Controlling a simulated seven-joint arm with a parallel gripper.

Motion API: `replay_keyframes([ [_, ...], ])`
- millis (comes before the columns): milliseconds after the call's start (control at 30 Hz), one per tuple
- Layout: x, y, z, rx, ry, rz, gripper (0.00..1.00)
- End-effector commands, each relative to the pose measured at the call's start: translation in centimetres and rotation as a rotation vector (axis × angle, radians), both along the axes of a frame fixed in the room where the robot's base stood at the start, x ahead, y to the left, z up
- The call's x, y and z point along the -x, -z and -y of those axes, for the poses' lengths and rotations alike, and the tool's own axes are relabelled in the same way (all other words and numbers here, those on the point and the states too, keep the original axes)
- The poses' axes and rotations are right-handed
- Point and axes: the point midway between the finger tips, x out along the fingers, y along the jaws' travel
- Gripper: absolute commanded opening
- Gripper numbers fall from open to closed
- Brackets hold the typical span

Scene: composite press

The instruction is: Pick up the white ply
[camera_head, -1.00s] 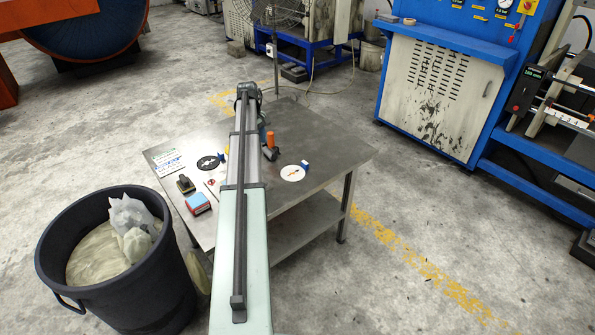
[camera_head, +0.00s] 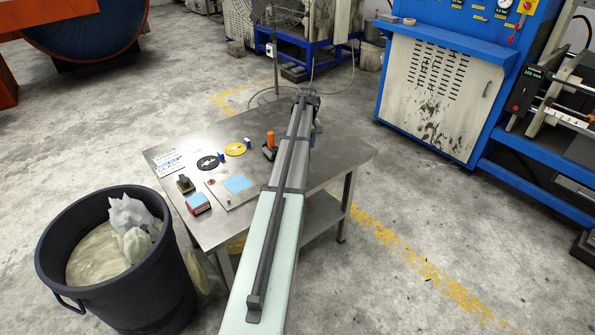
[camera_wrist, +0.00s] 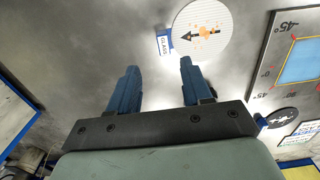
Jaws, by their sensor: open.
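The white ply (camera_wrist: 217,15) is a round pale disc with a black arrow and an orange mark, lying flat on the metal table (camera_wrist: 60,50). A small blue block labelled GLASS (camera_wrist: 165,43) stands at its edge. My gripper (camera_wrist: 158,68) is open and empty, its two blue fingers apart. In the wrist view the ply lies beyond the fingertips, up and to the right, not between them.
A yellow disc (camera_head: 236,149) and a black disc (camera_head: 207,162) lie left of my arm. A plate with a light blue square (camera_head: 237,184), an orange cylinder (camera_head: 270,138) and a red-blue block (camera_head: 197,204) are also on the table (camera_head: 345,150). A black bin (camera_head: 65,245) stands front left.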

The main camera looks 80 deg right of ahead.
Motion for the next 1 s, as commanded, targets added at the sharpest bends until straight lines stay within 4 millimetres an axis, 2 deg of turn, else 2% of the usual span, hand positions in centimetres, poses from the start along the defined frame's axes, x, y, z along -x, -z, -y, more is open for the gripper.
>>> replay_keyframes([
  [33,0.0,0.9,-0.1,-0.002,0.000,-0.001,0.49],
  [200,0.0,2.4,0.0,0.000,0.000,0.000,0.49],
  [533,-0.1,4.0,-0.4,-0.001,-0.001,0.000,0.49],
  [800,-0.2,7.3,-0.7,-0.001,0.000,-0.001,0.49],
  [1000,-0.2,7.9,-0.7,0.001,0.001,-0.001,0.49],
])
